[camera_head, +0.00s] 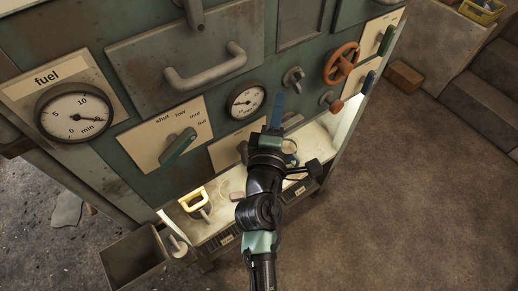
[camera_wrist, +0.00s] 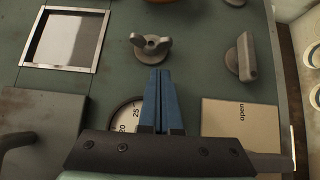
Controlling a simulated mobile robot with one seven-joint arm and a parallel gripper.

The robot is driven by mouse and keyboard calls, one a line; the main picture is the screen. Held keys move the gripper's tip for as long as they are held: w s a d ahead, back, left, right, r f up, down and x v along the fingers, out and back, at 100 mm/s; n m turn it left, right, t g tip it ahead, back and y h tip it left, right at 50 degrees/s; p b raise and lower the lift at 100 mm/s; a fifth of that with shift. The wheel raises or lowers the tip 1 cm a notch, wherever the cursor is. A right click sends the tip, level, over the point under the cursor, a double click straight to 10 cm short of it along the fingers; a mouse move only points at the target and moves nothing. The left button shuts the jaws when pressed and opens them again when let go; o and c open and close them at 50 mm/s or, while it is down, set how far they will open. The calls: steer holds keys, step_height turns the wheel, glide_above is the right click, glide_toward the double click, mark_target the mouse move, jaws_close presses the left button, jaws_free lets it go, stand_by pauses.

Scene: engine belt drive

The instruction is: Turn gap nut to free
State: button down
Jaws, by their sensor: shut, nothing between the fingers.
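A grey metal wing nut (camera_head: 293,77) on a round base sticks out of the green panel, right of the small round gauge; I take it to be the gap nut. It also shows in the wrist view (camera_wrist: 152,45), with its two wings spread left and right. My gripper (camera_head: 279,97) has blue fingers, pressed together and empty. In the wrist view the fingertips (camera_wrist: 160,71) point at the lower edge of the nut's base. I cannot tell whether they touch it. The nut's wings are not between the fingers.
A small gauge (camera_head: 247,100) lies beside my fingers. An orange handwheel (camera_head: 343,62) and a smaller knob (camera_head: 331,101) stick out to the right. A drawer handle (camera_head: 206,70) is at the left. A lit shelf (camera_head: 217,217) with loose items runs below.

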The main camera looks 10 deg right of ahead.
steer(key=b+v, duration=0.2)
steer(key=v, duration=0.8)
steer(key=shift+a, duration=0.25)
steer(key=shift+a, duration=0.15)
